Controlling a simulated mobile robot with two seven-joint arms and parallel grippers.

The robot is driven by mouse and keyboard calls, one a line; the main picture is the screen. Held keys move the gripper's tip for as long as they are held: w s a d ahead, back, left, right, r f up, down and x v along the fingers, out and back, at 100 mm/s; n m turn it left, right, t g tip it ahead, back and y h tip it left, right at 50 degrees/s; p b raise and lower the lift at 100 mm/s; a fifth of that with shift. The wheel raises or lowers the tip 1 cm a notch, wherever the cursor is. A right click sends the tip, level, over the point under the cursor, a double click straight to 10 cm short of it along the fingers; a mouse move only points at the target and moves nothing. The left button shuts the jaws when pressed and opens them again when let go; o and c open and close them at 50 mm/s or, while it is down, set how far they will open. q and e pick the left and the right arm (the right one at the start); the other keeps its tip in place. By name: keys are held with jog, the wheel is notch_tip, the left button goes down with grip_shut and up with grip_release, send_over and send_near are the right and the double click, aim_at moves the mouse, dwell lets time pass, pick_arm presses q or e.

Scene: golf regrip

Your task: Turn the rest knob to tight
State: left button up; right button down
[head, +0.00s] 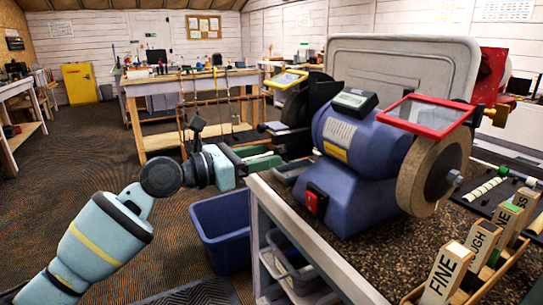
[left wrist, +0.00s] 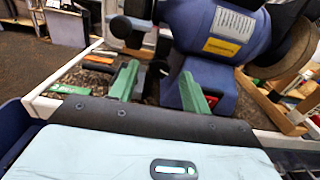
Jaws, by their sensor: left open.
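The blue bench grinder (head: 372,150) stands on the speckled bench top; its body also shows in the left wrist view (left wrist: 222,30). A small dark knob-like part (head: 262,127) sticks out left of the grinder's black left-hand wheel. In the left wrist view a dark round knob-like part (left wrist: 121,27) shows above the left finger; I cannot tell for sure which one is the rest knob or its setting. My left gripper (head: 264,157) is at the bench's left edge, beside the grinder. Its green fingers (left wrist: 156,88) are apart, with nothing visible between them. My right gripper is out of view.
The red switch (head: 316,203) is on the grinder's base. A tan wheel (head: 415,178) with a red-framed shield (head: 425,115) is on the right. Labelled wooden blocks (head: 447,272) stand at the front right. A blue bin (head: 222,230) sits left of the bench.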

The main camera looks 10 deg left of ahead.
aim_at(281, 154)
pick_arm(q)
jog(key=shift+x, duration=1.3)
jog(key=shift+c, duration=0.5)
jog(key=c, duration=0.9)
jog(key=shift+r+m+p, duration=0.2)
jog(key=shift+m+p, duration=0.6)
jog(key=shift+p, duration=0.25)
jog(key=shift+f+m+p, duration=0.1)
jog(key=shift+m+p, duration=0.3)
jog(key=shift+f, duration=0.1)
jog(key=o, duration=1)
